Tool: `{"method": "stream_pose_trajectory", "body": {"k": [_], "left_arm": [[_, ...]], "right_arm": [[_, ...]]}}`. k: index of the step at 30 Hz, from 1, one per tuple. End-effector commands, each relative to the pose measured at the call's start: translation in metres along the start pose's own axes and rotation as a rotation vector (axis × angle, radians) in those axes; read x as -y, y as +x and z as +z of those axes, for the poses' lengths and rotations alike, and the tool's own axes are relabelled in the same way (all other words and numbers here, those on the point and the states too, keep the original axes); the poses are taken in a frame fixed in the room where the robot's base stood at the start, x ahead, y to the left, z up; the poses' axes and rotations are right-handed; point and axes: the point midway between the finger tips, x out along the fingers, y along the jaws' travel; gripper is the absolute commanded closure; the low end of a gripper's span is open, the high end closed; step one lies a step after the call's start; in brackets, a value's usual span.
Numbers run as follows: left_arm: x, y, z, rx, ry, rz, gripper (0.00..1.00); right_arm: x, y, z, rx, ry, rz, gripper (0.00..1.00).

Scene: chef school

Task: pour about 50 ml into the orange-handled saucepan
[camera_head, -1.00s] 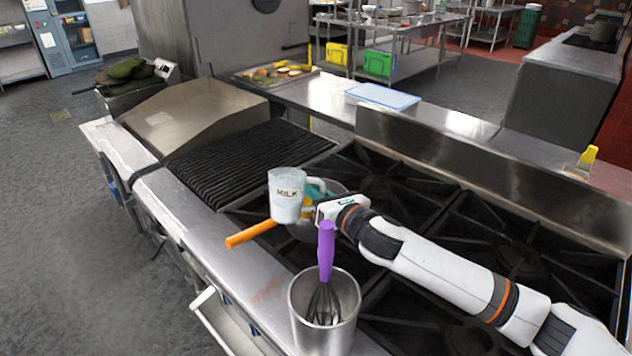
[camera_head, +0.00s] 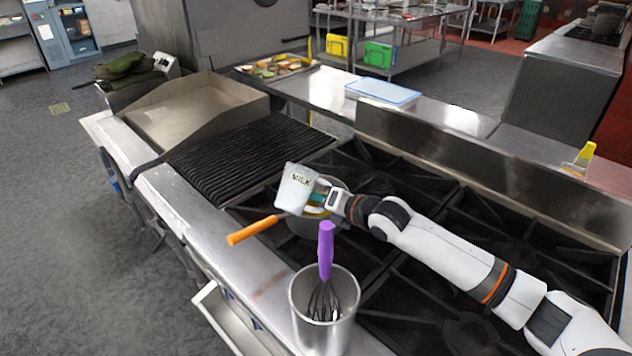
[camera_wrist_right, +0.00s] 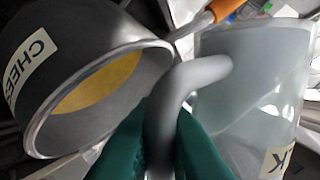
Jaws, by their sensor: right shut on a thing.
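The milk jug (camera_head: 296,188), a pale cup lettered MILK, is tilted above the orange-handled saucepan (camera_head: 304,226). My right gripper (camera_head: 322,196) is shut on its handle. In the right wrist view, the gripper's green fingers (camera_wrist_right: 162,145) pinch the grey handle, and the jug (camera_wrist_right: 245,95) is at the right. The saucepan (camera_wrist_right: 60,60), labelled with letters starting CHEE, shows yellow contents inside. Its orange handle (camera_head: 253,230) points to the left over the stove's front edge. No falling stream of milk can be made out. My left gripper is not in view.
A metal pot (camera_head: 325,325) holding a purple-handled whisk (camera_head: 326,250) stands in front of the saucepan. A ribbed grill (camera_head: 245,150) lies to the left, and black burner grates surround the pan. A blue-lidded tray (camera_head: 382,94) sits on the back counter.

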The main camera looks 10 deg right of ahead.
Motion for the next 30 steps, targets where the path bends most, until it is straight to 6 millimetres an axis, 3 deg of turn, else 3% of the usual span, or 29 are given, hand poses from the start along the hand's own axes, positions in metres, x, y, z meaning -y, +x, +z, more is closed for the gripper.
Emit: {"method": "stream_pose_trajectory", "body": {"k": [30], "left_arm": [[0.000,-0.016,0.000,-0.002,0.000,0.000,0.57]], "right_arm": [[0.005,-0.002,0.004,0.094,0.199,-0.012,1.00]]}}
